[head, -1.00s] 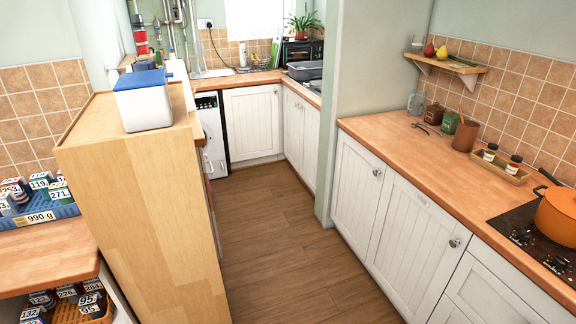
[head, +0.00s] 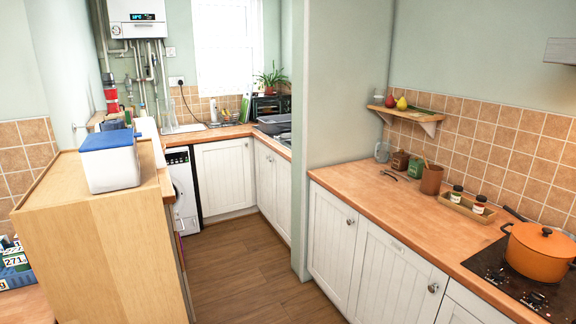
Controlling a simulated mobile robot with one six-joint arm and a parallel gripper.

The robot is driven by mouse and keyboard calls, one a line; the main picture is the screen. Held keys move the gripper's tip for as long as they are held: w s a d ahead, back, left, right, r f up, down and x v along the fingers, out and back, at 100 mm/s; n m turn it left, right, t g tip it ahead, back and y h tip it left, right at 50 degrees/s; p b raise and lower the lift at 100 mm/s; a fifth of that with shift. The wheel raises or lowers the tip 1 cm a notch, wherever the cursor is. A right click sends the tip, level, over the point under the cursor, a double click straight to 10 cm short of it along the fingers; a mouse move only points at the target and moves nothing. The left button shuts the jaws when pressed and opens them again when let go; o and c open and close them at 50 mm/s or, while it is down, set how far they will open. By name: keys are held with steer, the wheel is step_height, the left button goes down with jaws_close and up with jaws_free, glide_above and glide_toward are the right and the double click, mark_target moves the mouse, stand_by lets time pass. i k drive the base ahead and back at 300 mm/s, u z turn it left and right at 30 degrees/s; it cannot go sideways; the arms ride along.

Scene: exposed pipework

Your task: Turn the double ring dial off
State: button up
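A white boiler (head: 137,18) with a small lit blue display (head: 144,16) hangs on the back wall at the top left of the head view. Grey pipes (head: 150,68) run down below it. I cannot make out a double ring dial at this distance; the boiler's lower front and the pipework are too small to read. My gripper is not in view.
A tall wooden cabinet (head: 95,235) with a blue-lidded white box (head: 109,165) stands at near left. A counter (head: 380,205) with a hob and an orange pot (head: 538,252) runs along the right. Wooden floor (head: 228,268) lies clear between them. A wall end (head: 338,110) juts out mid-right.

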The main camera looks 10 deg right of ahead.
mark_target(536, 298)
steer(key=z, duration=4.55)
steer(key=i, duration=0.1)
steer(key=u, duration=3.1)
steer(key=k, duration=0.95)
steer(key=z, duration=0.25)
steer(key=i, duration=0.75)
